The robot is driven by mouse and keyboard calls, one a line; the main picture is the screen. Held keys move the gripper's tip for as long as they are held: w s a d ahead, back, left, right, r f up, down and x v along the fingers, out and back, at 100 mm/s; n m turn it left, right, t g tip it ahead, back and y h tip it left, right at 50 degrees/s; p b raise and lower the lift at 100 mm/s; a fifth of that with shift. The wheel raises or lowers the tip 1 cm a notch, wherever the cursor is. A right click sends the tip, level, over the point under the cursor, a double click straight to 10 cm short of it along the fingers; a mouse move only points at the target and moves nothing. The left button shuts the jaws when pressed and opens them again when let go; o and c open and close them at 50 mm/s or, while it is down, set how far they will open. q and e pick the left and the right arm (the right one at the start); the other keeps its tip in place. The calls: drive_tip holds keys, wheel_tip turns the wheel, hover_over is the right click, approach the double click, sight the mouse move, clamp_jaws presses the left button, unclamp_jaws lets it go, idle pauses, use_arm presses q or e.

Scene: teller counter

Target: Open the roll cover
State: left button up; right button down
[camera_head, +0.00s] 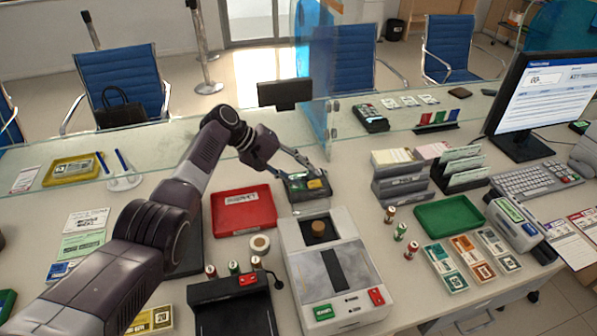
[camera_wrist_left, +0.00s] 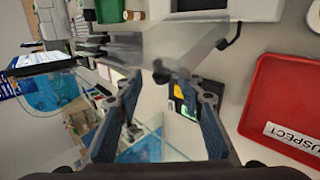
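My left gripper (camera_head: 306,172) reaches down from the left to a small dark device (camera_head: 318,193) with a yellow and green face, behind the grey machine. Its fingers look apart with nothing clearly between them. In the left wrist view the two blue-padded fingers stand apart around the gripper's middle (camera_wrist_left: 172,75). The dark device (camera_wrist_left: 184,104) with its yellow and green patches lies just beyond the right finger. A blurred grey, see-through shape crosses the fingertips there. I cannot tell which part is the roll cover, or whether the fingers touch the device. My right gripper is not in view.
A red tray (camera_head: 226,222) lies left of the device. The grey machine (camera_head: 292,240) with a brown knob stands in front. A glass screen (camera_head: 400,115) rises behind on the right, with a small black display (camera_head: 285,93) beyond the counter's back. Grey racks stand to the right.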

use_arm(q)
drive_tip(key=v, duration=1.2)
drive_tip(key=shift+w+a, duration=0.1)
drive_tip(key=shift+w, duration=0.05)
